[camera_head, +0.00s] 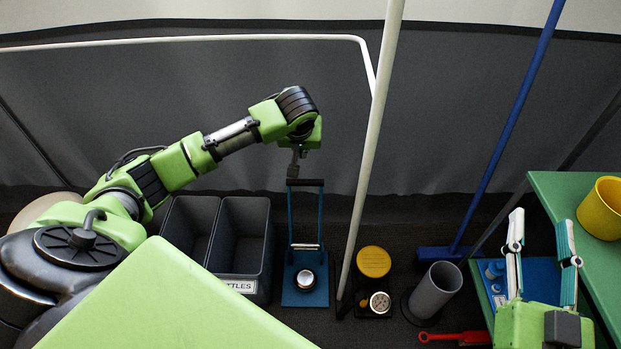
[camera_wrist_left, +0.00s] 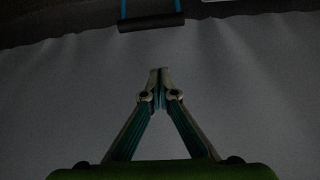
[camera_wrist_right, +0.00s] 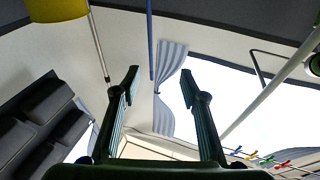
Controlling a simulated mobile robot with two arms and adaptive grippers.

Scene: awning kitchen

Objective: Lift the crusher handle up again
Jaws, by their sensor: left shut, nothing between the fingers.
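The grip bar also shows at the top of the left wrist view (camera_wrist_left: 151,22), apart from the fingertips. My left gripper (camera_head: 294,170) points down just above and beside the grip bar; in the left wrist view its fingertips (camera_wrist_left: 160,72) meet with nothing between them. My right gripper (camera_head: 540,235) is open and empty beside the green table; its spread fingers show in the right wrist view (camera_wrist_right: 161,85).
Dark bins (camera_head: 240,240) stand left of the crusher. A white pole (camera_head: 369,150), a yellow-topped device (camera_head: 374,262) and a grey cylinder (camera_head: 435,291) stand to its right. A blue broom (camera_head: 506,130) leans farther right. A yellow pot (camera_head: 602,209) sits on the green table (camera_head: 570,200).

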